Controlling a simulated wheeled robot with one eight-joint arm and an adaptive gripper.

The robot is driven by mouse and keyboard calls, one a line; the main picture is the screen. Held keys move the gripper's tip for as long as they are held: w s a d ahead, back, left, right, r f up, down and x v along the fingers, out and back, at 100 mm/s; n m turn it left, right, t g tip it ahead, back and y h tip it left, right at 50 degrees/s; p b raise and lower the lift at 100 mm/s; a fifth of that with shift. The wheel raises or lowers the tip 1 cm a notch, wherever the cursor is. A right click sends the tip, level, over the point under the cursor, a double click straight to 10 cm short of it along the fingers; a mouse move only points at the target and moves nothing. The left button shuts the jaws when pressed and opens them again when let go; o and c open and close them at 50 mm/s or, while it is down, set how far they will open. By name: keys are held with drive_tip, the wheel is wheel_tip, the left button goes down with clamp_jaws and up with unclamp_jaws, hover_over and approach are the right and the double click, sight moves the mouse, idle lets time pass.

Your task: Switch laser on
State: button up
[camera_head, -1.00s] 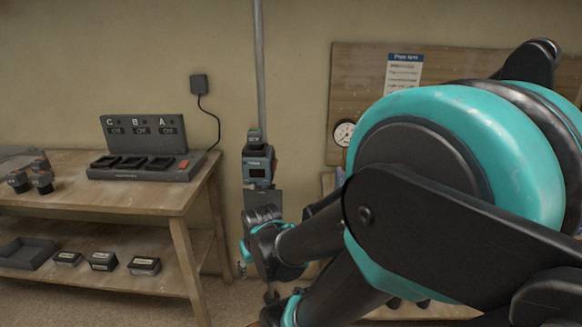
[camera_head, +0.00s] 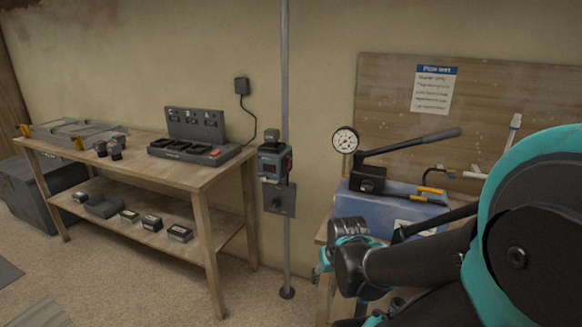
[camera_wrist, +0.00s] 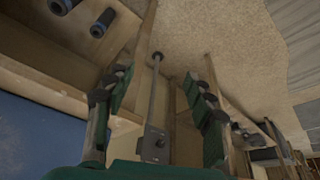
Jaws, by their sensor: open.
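The laser (camera_head: 272,162) is a small blue-grey unit with a green top piece, clamped upright on a thin vertical pole by the wall. A dark plate (camera_head: 279,199) hangs just below it. The switch on the laser is too small to make out. My gripper (camera_head: 326,262) is low and to the right of the pole, apart from the laser and partly hidden by its own wrist. In the wrist view my gripper (camera_wrist: 161,85) is open and empty. The pole and the dark plate (camera_wrist: 153,145) show between its green-padded fingers. The laser is not clear there.
A wooden table (camera_head: 165,174) at left bears a charger dock (camera_head: 195,150); boxes lie on its lower shelf. At right a blue pump unit (camera_head: 362,207) with a gauge and long lever stands before a wooden board (camera_head: 500,90). Floor (camera_head: 140,285) in front is clear.

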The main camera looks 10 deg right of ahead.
drive_tip(key=shift+c, duration=0.4)
drive_tip(key=shift+w+a, duration=0.1)
drive_tip(key=shift+w, duration=0.05)
drive_tip(key=shift+c, duration=1.3)
drive_tip(key=w+a+r+t+y, duration=0.1)
drive_tip(key=w+a+r, duration=0.1)
drive_tip(key=w, duration=0.2)
drive_tip(key=w+a+r+m+t+y, duration=0.1)
drive_tip(key=w+a+t, duration=0.1)
drive_tip(key=w+a, duration=0.1)
drive_tip(key=w+a+r+t+y, duration=0.1)
drive_tip(key=w+a+r, duration=0.1)
drive_tip(key=w, duration=0.3)
drive_tip(key=shift+w+a+r+m, duration=0.3)
drive_tip(key=shift+w+a+r, duration=0.05)
clamp_jaws()
drive_tip(key=w+a+r+m+t, duration=0.1)
drive_tip(key=w+r+m+t, duration=0.4)
drive_tip(key=w, duration=0.4)
drive_tip(key=w+a+r+m+t, duration=0.2)
drive_tip(key=w+r+m+t, duration=0.3)
drive_tip(key=w, duration=0.4)
drive_tip(key=w+d+f+m+h, duration=0.3)
drive_tip(key=w+d+m+h, duration=0.2)
drive_tip(key=d+m+h, duration=0.3)
drive_tip(key=shift+w+f+m, duration=0.2)
drive_tip(key=shift+f+m, duration=0.15)
drive_tip(key=shift+m, duration=1.65)
